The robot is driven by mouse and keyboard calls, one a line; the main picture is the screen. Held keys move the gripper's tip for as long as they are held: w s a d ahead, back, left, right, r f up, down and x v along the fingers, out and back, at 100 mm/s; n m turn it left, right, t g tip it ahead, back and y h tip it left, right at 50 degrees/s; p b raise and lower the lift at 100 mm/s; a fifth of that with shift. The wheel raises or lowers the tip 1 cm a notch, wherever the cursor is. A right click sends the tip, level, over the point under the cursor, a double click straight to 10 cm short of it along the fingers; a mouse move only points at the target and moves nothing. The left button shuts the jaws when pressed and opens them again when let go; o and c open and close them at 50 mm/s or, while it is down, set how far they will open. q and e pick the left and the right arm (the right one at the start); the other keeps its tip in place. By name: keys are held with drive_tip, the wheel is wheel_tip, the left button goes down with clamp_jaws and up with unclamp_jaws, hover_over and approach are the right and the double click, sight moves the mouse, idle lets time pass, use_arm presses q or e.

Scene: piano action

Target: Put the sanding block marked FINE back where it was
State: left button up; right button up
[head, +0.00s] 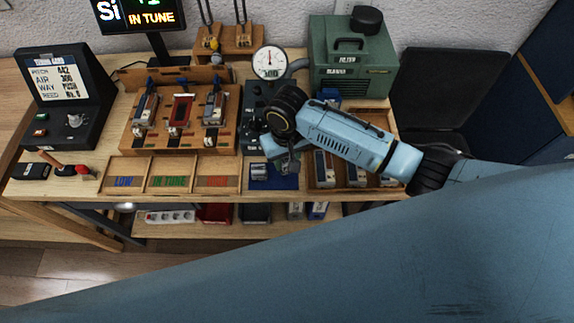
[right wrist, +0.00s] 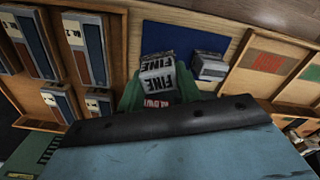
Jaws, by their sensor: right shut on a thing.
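The sanding block marked FINE (right wrist: 158,72) is a small grey block with a white label, seen in the right wrist view. My right gripper (right wrist: 162,88) is shut on it, over the near edge of the blue mat (right wrist: 178,38). Whether the block touches the mat I cannot tell. Another grey block (right wrist: 209,67) lies beside it on the mat. In the head view my right gripper (head: 285,160) reaches down at the blue mat (head: 285,184) and mostly hides the FINE block. My left gripper is not in view.
A wooden tray of blue and white pieces (right wrist: 88,50) borders the mat. On its other side are wooden bins labelled LOW, IN TUNE and a third (head: 217,177). Behind stand a dial gauge (head: 269,62) and a green filter box (head: 350,65).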

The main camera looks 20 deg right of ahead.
sight(287, 158)
drive_tip(key=shift+f, duration=1.85)
drive_tip(key=shift+f, duration=0.15)
drive_tip(key=o, duration=0.9)
wheel_tip(287, 158, up, 12)
drive_tip(key=shift+r+p, duration=0.15)
drive_tip(key=shift+p, duration=0.3)
